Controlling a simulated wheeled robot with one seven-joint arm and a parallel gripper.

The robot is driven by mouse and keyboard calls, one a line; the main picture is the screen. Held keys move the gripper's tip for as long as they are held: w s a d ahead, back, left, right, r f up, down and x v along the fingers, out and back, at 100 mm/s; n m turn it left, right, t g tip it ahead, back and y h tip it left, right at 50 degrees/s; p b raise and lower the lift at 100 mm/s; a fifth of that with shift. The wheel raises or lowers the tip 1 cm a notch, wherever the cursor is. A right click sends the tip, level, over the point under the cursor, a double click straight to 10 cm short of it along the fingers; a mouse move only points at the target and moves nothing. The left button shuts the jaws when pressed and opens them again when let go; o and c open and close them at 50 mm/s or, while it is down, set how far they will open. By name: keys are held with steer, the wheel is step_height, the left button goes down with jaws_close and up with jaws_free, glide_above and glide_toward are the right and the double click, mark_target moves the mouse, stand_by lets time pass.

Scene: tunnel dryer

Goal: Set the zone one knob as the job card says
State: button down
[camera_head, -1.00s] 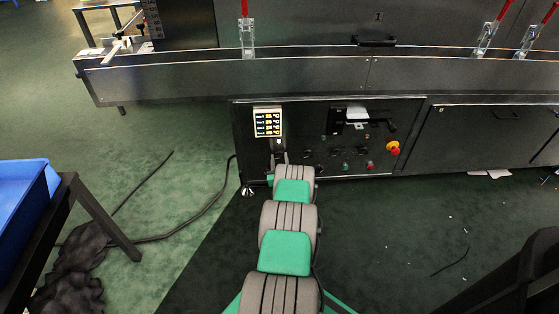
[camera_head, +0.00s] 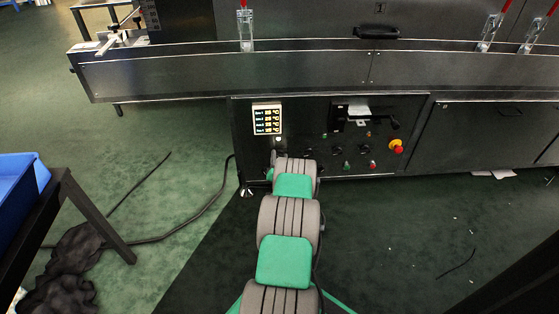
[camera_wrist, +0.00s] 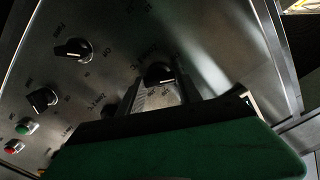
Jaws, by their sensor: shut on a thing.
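A black knob with a pale pointer line (camera_wrist: 158,74) sits on the dark metal panel in the wrist view, with scale marks and lettering around it too blurred to read. My gripper (camera_wrist: 159,84) has one finger on each side of this knob and is shut on it. Two more black knobs, an upper one (camera_wrist: 73,50) and a lower one (camera_wrist: 42,98), stand apart to the left. In the head view my arm mostly hides the gripper and the knob it holds. A white paper (camera_head: 357,110) sits on the panel; I cannot tell whether it is the job card.
A lit zone display (camera_head: 267,118) is at the panel's upper left. A red emergency button (camera_head: 396,146) is to the right. Green (camera_wrist: 27,127) and red (camera_wrist: 14,147) buttons sit near the left knobs. A black cable (camera_head: 190,222) lies on the floor, near a blue bin (camera_head: 20,205).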

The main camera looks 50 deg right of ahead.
stand_by(0.3)
steer(key=c, duration=0.8)
jaws_free()
steer(key=p+v, duration=0.2)
steer(key=v, duration=0.5)
steer(key=shift+s+a, duration=0.25)
steer(key=shift+a, duration=0.05)
